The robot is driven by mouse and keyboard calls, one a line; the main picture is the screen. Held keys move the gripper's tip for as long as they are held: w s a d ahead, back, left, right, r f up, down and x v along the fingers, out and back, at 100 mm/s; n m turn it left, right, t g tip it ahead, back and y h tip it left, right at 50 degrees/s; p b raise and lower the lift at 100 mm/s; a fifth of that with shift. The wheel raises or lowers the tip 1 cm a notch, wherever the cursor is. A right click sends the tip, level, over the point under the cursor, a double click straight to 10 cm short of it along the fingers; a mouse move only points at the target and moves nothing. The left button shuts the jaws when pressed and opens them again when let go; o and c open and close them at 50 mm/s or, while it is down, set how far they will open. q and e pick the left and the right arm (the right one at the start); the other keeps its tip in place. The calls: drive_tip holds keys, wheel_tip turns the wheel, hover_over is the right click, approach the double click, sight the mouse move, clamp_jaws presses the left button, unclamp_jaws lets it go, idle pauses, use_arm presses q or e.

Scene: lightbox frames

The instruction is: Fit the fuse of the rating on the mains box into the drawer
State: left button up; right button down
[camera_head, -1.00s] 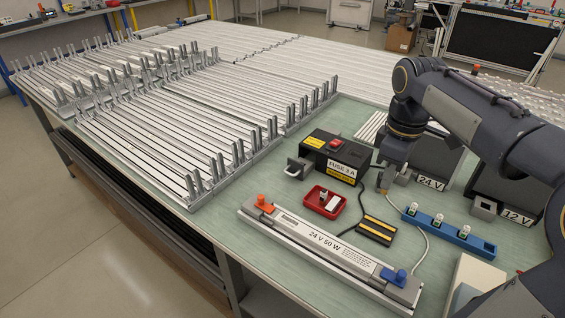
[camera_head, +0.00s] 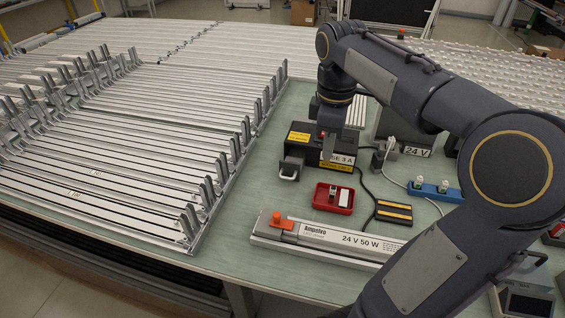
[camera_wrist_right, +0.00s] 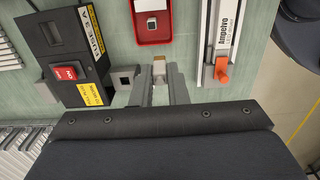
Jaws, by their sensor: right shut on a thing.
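The black mains box (camera_head: 306,153) has a red switch and a label partly covered by my gripper, reading "SE 3 A"; earlier it read "FUSE 3 A". Its grey drawer (camera_head: 290,169) stands out at the left and shows in the right wrist view (camera_wrist_right: 125,78). My right gripper (camera_head: 326,155) is in front of the box, to the right of the drawer. In the wrist view it is shut on a small tan and white fuse (camera_wrist_right: 158,68); its rating is unreadable. My left gripper is not in view.
Racks of strips (camera_head: 110,170) fill the left.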

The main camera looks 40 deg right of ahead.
drive_tip(key=w+f, duration=0.2)
drive_tip(key=w, duration=0.2)
drive_tip(key=w+f, duration=0.3)
drive_tip(key=w+d+f, duration=0.1)
drive_tip(key=w+f, duration=0.2)
drive_tip(key=w, duration=0.1)
drive_tip(key=shift+w+p, duration=0.3)
drive_tip(key=shift+w+f, duration=0.55)
drive_tip(key=shift+f, duration=0.1)
drive_tip(key=shift+w+f, duration=0.15)
drive_tip(key=shift+f, duration=1.55)
drive_tip(key=shift+f, duration=0.15)
drive_tip(key=c, duration=1.7)
unclamp_jaws()
